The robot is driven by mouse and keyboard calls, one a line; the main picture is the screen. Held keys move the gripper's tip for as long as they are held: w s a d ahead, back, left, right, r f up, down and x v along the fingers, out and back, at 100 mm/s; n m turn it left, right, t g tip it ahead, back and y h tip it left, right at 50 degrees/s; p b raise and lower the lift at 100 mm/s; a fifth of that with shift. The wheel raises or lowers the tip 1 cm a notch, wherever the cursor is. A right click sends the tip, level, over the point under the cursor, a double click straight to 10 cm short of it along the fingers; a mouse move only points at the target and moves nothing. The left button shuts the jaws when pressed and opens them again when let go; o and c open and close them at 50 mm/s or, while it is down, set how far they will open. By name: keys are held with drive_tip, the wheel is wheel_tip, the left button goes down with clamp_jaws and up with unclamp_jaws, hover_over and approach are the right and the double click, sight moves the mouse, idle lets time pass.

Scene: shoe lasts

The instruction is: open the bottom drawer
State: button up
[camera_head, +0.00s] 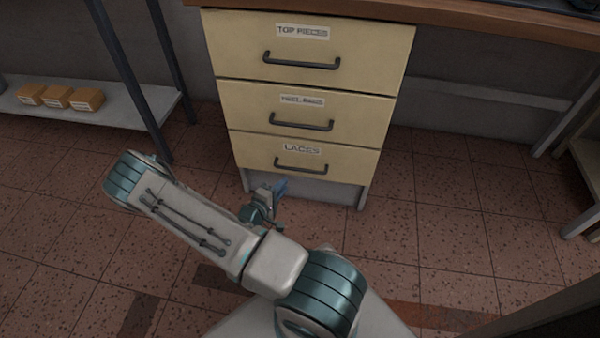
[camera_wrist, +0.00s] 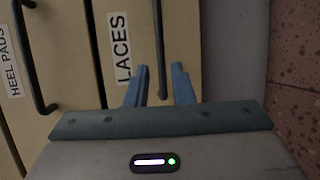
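The bottom drawer (camera_head: 275,150), labelled LACES, is the lowest of three cream drawers and looks closed, its front flush with the others. Its dark bar handle (camera_head: 301,168) runs across the front below the label. My gripper (camera_head: 279,187) is low in front of this drawer, just below and left of the handle in the head view. In the wrist view, my gripper (camera_wrist: 158,66) has its two blue fingers apart, with the LACES handle (camera_wrist: 160,45) between them in the picture. I cannot tell whether the fingertips reach past the bar. No contact shows.
The HEEL PADS drawer (camera_head: 245,105) and TOP PIECES drawer (camera_head: 235,45) above are closed, each with a bar handle. A grey shelf (camera_head: 130,105) with cardboard boxes (camera_head: 57,97) stands left. Tiled floor (camera_head: 440,210) is clear right of the cabinet.

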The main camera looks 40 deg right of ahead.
sight(301, 170)
drive_tip(key=shift+b+x, duration=1.8)
drive_tip(key=shift+x, duration=3.85)
drive_tip(key=shift+s, duration=0.1)
clamp_jaws()
